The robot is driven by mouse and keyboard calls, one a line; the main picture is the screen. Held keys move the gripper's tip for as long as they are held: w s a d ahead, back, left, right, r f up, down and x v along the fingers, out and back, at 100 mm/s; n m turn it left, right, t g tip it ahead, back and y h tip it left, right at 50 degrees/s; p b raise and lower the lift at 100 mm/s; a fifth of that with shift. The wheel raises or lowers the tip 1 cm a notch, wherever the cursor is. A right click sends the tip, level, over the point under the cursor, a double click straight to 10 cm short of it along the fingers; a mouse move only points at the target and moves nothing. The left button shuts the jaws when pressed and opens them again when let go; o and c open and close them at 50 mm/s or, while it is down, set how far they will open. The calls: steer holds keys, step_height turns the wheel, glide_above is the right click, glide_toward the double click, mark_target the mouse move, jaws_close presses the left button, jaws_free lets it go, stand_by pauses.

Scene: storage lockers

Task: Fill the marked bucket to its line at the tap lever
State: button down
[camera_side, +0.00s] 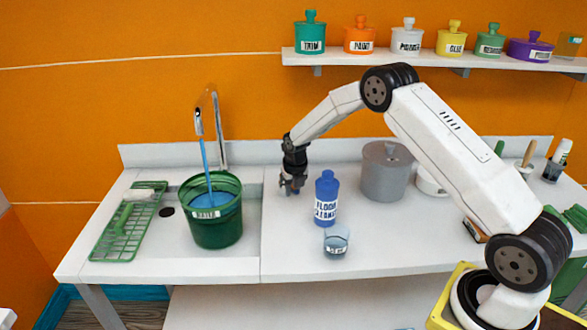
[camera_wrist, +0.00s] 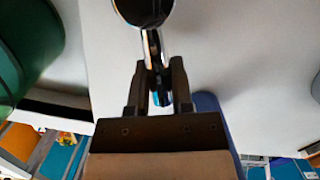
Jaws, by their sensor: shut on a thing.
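A green bucket (camera_side: 215,229) with a white label stands upright in the sink under the tap (camera_side: 215,130). A blue stream (camera_side: 205,160) runs from the spout into it, and blue water (camera_side: 212,199) shows inside. I cannot make out a fill line. My gripper (camera_side: 292,186) is low, to the right of the bucket, apart from it. In the wrist view my gripper (camera_wrist: 157,90) is shut on a slim chrome lever (camera_wrist: 153,50) with a dark rounded end. The side view does not show the lever clearly. The bucket's green side also shows in the wrist view (camera_wrist: 35,35).
A blue floor cleaner bottle (camera_side: 326,190) stands close to the right of my gripper, with a small labelled cup (camera_side: 336,243) in front. A grey pot (camera_side: 386,175) is farther right. A green rack (camera_side: 125,230) lies left of the bucket.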

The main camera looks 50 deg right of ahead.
steer(key=shift+w+a+m, duration=0.3)
steer(key=shift+a+m, duration=0.15)
steer(key=shift+m, duration=0.5)
steer(key=shift+w+a+m, duration=0.25)
steer(key=shift+a+m, duration=0.15)
steer(key=shift+m, duration=0.55)
steer(key=shift+d, duration=0.1)
steer(key=shift+s+d+n, duration=0.3)
steer(key=shift+d+n, duration=0.1)
steer(key=shift+n, duration=0.55)
steer(key=shift+s+d+n, duration=0.25)
steer(key=shift+d+n, duration=0.15)
steer(key=shift+n, duration=0.55)
steer(key=shift+w+a+m, duration=0.3)
steer(key=shift+a+m, duration=0.15)
steer(key=shift+m, duration=0.5)
steer(key=shift+w+a+m, duration=0.25)
steer(key=shift+a+m, duration=0.2)
steer(key=shift+m, duration=0.5)
